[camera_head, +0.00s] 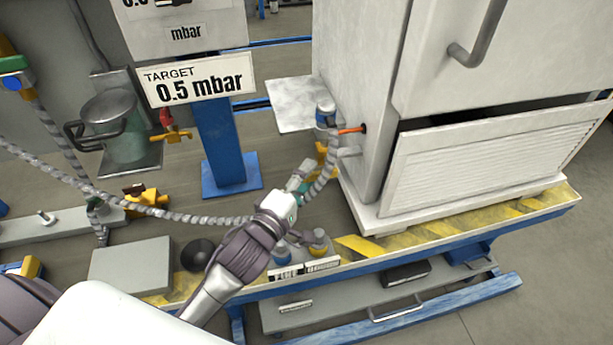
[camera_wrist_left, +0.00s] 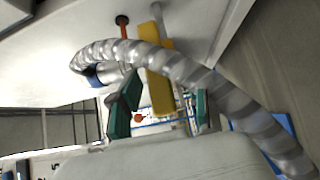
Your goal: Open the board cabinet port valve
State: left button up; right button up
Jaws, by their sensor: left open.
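The white board cabinet (camera_head: 365,60) stands on the bench at the right in the head view. On its left side is the port, with a grey ribbed hose ending in a blue collar (camera_head: 326,117), an orange rod (camera_head: 352,130) and a yellow valve handle (camera_head: 321,152). In the left wrist view the yellow handle (camera_wrist_left: 154,82) is a long flat bar, partly crossed by the hose (camera_wrist_left: 185,68). My left gripper (camera_head: 303,178) is just below and left of the handle. Its green fingers (camera_wrist_left: 160,110) are open, with the handle's lower end seen between them; contact cannot be told.
A partly open panel (camera_head: 490,155) fronts the cabinet. A target sign (camera_head: 198,80) on a blue post (camera_head: 220,145) stands behind left. Another yellow valve with a red handle (camera_head: 168,124) is farther left. The hose runs across near my left gripper. Bottles (camera_head: 318,243) stand by the bench edge.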

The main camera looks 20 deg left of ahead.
pick_arm(q)
jog(key=c, duration=0.8)
grip_shut()
